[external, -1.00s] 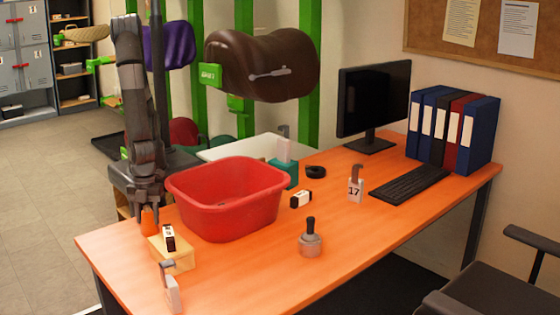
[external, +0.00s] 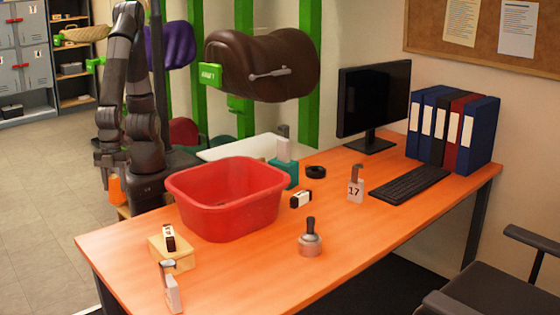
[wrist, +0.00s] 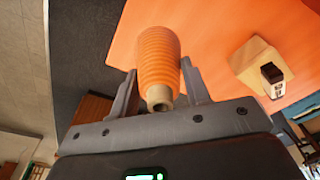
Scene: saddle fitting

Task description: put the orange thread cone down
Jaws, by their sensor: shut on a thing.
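The orange thread cone (wrist: 157,62) is ribbed, with a pale tube end. My gripper (wrist: 157,90) is shut on it, one finger on each side, in the wrist view. In the external view the cone (external: 115,189) hangs below my gripper (external: 113,176), beside the left end of the orange desk (external: 225,275). It is off the desk's edge and in the air there. What lies straight under it is partly hidden by the desk and my arm.
A red tub (external: 228,205) stands on the desk near my arm. A wooden block (external: 172,254) with a small black-and-white item on it sits near the left corner. A stamp-like tool (external: 310,240) stands mid-desk.

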